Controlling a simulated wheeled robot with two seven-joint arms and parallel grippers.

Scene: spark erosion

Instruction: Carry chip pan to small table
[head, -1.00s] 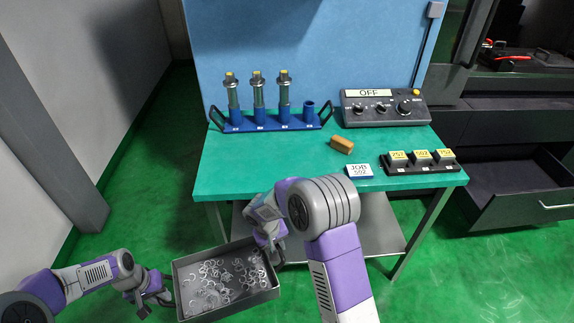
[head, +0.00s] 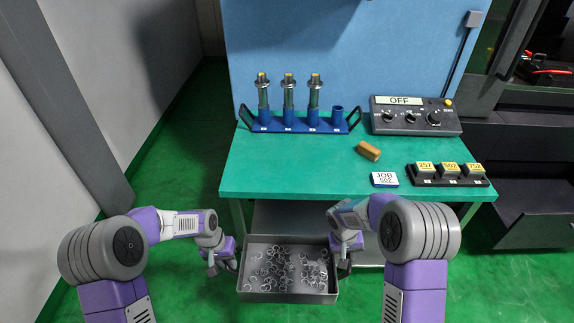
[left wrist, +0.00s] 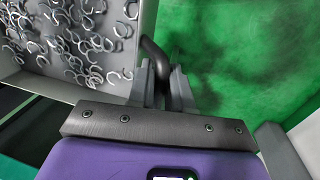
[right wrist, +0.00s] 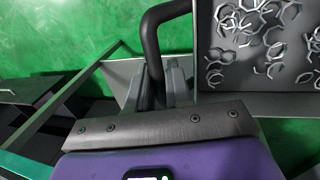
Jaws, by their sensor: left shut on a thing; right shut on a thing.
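The chip pan (head: 288,297) is a grey, open metal tray with several curly metal chips in it. It is level in front of the teal-topped table (head: 300,181), below the tabletop's height in the head view. My left gripper (head: 234,264) is shut on the pan's left handle, and the dark handle (left wrist: 152,52) shows between its fingers in the left wrist view. My right gripper (head: 345,264) is shut on the right handle, a dark bar (right wrist: 151,35) in the right wrist view. I cannot tell whether this table is the small table.
A blue rack (head: 300,123) with several tools, a control box (head: 415,117) reading OFF, a brown block (head: 369,151), a JOB card (head: 384,180) and a black holder (head: 447,176) stand on the tabletop. An open drawer (head: 530,235) is at right. Green floor is clear at left.

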